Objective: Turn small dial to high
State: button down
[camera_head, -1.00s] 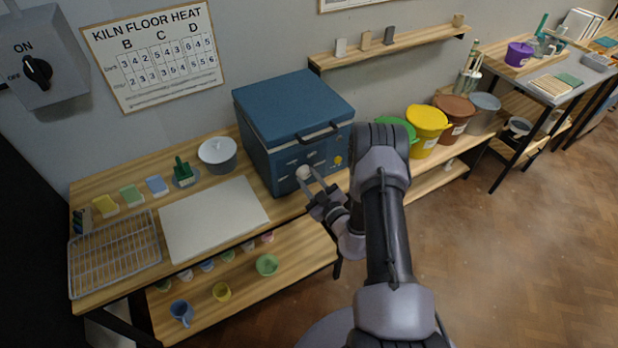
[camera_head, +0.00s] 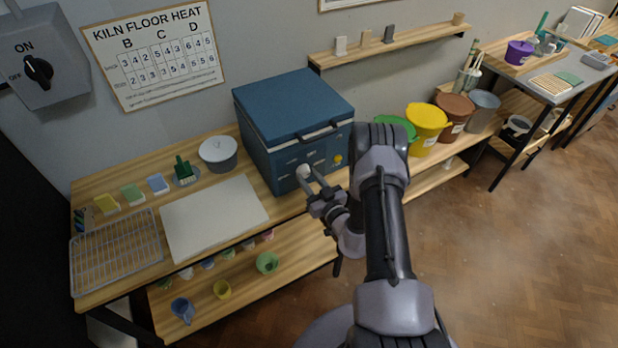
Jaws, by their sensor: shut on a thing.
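The blue kiln (camera_head: 292,103) stands on the wooden bench, lid down, with its controls on the front face. A small pale round dial (camera_head: 303,171) sits low on that face, at the left. My gripper (camera_head: 308,175) reaches it from the front right and is shut on it, with a finger at each side. The dial's pointer and markings are too small to read. A yellow round knob or mark (camera_head: 338,160) shows to the right on the same face.
A white board (camera_head: 213,217) and a wire rack (camera_head: 116,252) lie left of the kiln. Yellow (camera_head: 428,125) and brown (camera_head: 454,112) buckets stand to the right. The floor at the right is clear.

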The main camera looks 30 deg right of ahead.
jog(key=c, duration=1)
grip_release()
jog(key=shift+s, duration=0.1)
jog(key=s+p, duration=0.1)
jog(key=s, duration=1.6)
jog(key=shift+d, duration=0.3)
jog(key=shift+s, duration=0.1)
